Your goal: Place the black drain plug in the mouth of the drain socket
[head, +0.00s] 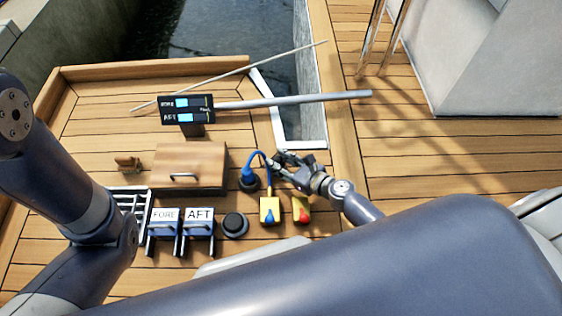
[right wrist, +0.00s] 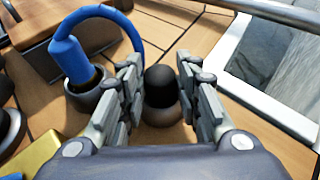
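A black, round-topped plug (right wrist: 160,84) stands between the fingers of my right gripper (right wrist: 162,72) in the right wrist view. The fingers are drawn in and appear to press on its sides. A rounded brown-grey part shows below the black top; I cannot tell whether it belongs to the plug. In the head view my right gripper (head: 283,162) is low over the deck, right of a dark round socket (head: 249,184). That socket, also in the right wrist view (right wrist: 88,99), has a blue hose end (right wrist: 73,62) in its mouth. My left gripper is out of view.
The blue hose arches close beside my right gripper. Yellow boxes with a blue (head: 269,211) and a red tap (head: 301,209) stand in front. A wooden box (head: 188,167), a black round fitting (head: 235,224) and FORE and AFT blocks (head: 199,225) lie left.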

